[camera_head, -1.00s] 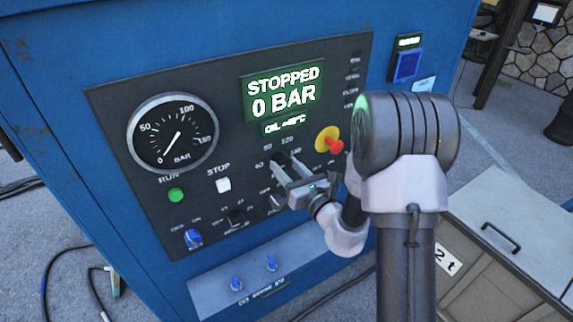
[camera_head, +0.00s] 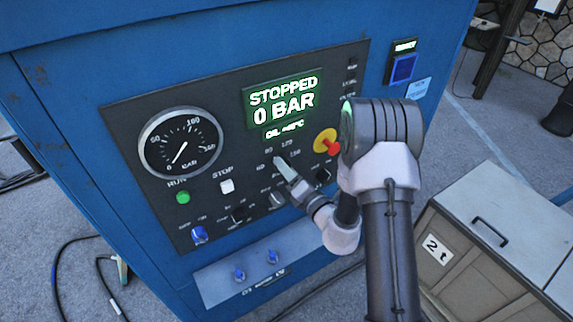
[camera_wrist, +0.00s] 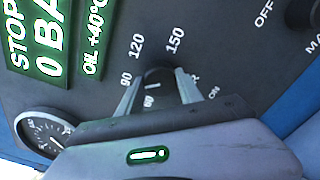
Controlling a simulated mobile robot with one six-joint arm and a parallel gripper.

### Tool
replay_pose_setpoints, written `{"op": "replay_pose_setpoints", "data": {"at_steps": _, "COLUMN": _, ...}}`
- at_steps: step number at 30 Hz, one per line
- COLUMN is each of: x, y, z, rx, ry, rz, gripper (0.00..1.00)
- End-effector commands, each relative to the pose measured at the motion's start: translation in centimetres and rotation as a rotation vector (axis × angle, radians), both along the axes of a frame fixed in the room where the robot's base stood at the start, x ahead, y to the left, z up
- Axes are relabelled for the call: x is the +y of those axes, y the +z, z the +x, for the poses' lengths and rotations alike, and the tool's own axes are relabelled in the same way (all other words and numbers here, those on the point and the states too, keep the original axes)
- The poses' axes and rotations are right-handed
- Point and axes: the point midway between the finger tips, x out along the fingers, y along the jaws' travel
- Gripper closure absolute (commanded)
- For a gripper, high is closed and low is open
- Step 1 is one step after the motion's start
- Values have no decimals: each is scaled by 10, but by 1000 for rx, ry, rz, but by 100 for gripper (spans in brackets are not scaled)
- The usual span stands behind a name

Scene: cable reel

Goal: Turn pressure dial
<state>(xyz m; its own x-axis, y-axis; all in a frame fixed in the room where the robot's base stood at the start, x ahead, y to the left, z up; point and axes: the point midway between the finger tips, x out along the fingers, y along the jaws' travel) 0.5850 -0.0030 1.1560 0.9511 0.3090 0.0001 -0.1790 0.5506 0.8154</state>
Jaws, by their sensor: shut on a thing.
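The pressure dial is a black knob (camera_wrist: 160,74) on the dark panel, with 90, 120 and 150 printed around it in the wrist view. A short white mark shows between the fingers. My gripper (camera_wrist: 158,88) is shut on the dial, one finger on each side. In the head view my gripper (camera_head: 281,163) reaches the panel below the display and hides most of the dial. The green display (camera_head: 284,103) reads STOPPED, 0 BAR. The round gauge (camera_head: 181,143) has its needle near 0.
A red emergency knob on yellow (camera_head: 327,142) sits close right of my gripper. A green run button (camera_head: 183,197), a white stop button (camera_head: 227,186) and a blue switch (camera_head: 199,234) are to the left. A grey cabinet (camera_head: 510,225) stands at right.

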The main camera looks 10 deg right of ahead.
Motion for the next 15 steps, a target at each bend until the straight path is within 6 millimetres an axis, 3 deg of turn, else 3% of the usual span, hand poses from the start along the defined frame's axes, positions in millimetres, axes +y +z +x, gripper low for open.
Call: {"op": "replay_pose_setpoints", "data": {"at_steps": 15, "x": 0, "y": -1, "z": 0, "rx": 31, "ry": 0, "rz": 91, "gripper": 98}}
